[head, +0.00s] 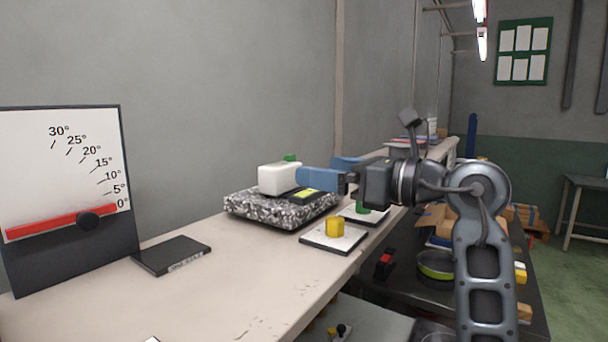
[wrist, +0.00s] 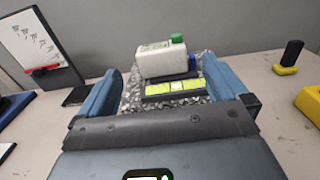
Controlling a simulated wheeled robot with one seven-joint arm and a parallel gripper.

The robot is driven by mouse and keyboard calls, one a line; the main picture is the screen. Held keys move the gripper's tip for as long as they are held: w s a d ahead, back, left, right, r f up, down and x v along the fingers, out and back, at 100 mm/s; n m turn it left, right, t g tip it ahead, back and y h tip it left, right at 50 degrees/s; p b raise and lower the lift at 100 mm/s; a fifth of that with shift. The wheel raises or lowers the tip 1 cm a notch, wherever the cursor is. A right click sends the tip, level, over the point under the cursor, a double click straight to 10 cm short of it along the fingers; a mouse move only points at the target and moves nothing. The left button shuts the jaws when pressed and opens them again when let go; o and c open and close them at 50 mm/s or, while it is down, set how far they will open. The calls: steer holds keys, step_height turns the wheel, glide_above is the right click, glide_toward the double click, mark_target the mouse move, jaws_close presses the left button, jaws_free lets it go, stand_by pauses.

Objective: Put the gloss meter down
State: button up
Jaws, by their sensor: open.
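A white bottle-like item (head: 279,178) with a green cap lies on a speckled stone slab (head: 265,211); it also shows in the wrist view (wrist: 160,62). A dark, low item with a yellow-green label (head: 306,196) sits on the same slab, on the near side of the white item; it also shows in the wrist view (wrist: 170,88). I cannot tell for sure which of these is the gloss meter. My gripper (head: 328,171) is open at the slab. In the wrist view its blue fingers stand apart on either side of both items, with nothing visibly clamped.
A yellow block (head: 335,227) and a green block (head: 361,207) stand on separate pale tiles near the bench's front edge. A dark flat pad (head: 171,255) and an angle scale board (head: 68,180) are at left. The bench between pad and slab is clear.

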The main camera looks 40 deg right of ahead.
steer(key=shift+s+d, duration=0.2)
steer(key=shift+s, duration=0.75)
steer(key=shift+s+d, duration=0.15)
steer(key=shift+s, duration=0.8)
stand_by(0.6)
